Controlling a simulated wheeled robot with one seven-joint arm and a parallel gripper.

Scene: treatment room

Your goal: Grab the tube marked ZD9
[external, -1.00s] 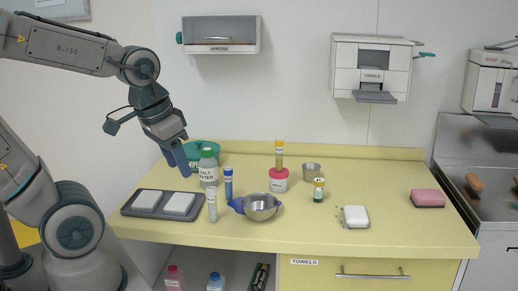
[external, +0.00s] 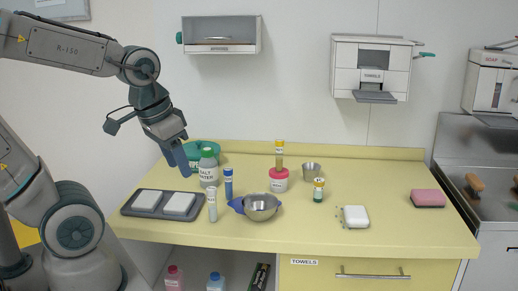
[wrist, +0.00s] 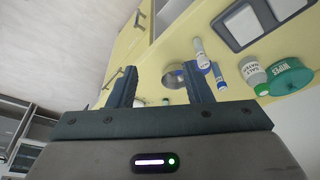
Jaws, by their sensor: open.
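Several labelled tubes stand on the yellow counter (external: 390,225), their marks too small to read, so I cannot tell which is ZD9. A pale grey tube (external: 212,205) stands in front of a blue tube (external: 228,183). A yellow-capped tube (external: 279,153) stands above the red-lidded jar (external: 278,182). The wrist view shows a pale tube (wrist: 200,53) and a blue tube (wrist: 217,75) beyond the right finger. My gripper (external: 180,159) is open and empty, above the counter's left part, to the left of the tubes. Its fingers also show in the wrist view (wrist: 160,82).
A salt water bottle (external: 208,170) and a green wipes tub (external: 202,150) stand near my gripper. A grey tray (external: 162,214) lies front left.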

